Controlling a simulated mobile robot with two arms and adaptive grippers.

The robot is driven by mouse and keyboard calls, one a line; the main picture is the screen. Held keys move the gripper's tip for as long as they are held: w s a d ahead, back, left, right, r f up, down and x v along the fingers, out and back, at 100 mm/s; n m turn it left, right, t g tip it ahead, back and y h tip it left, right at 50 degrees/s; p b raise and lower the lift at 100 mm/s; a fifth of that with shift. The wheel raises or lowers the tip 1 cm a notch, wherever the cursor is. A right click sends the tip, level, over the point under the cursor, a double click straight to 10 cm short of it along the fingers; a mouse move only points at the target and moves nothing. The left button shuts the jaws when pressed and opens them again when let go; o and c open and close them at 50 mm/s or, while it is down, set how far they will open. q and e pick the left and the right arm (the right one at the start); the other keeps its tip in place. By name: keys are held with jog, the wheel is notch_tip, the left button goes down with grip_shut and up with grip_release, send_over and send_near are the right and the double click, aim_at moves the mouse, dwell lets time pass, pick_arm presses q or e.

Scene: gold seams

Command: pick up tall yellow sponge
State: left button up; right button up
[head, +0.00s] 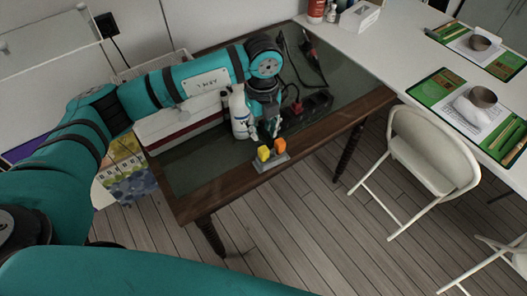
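A small yellow block (264,153), which looks like the yellow sponge, stands upright in a grey holder (272,163) at the front edge of the dark glass-topped table. An orange block (280,145) stands right beside it. My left gripper (266,132) points down over the glass just behind the holder. Its fingers look spread apart with nothing between them, and it appears apart from the yellow block. My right gripper is not in view.
A white bottle (239,113) stands close left of my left gripper. Dark cables and a power strip (308,106) lie to its right. A white chair (424,150) and white table (405,50) stand at the right. Wooden floor in front is clear.

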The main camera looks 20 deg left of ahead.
aim_at(263, 148)
pick_arm(q)
notch_tip(263, 148, down, 4)
jog(key=shift+r, duration=0.1)
jog(key=shift+f+p, duration=0.4)
notch_tip(263, 148, down, 4)
jog(key=shift+w+f+p, duration=0.15)
jog(key=shift+f+p, duration=0.05)
jog(key=shift+p, duration=0.3)
jog(key=shift+c, duration=0.2)
jog(key=c, duration=0.4)
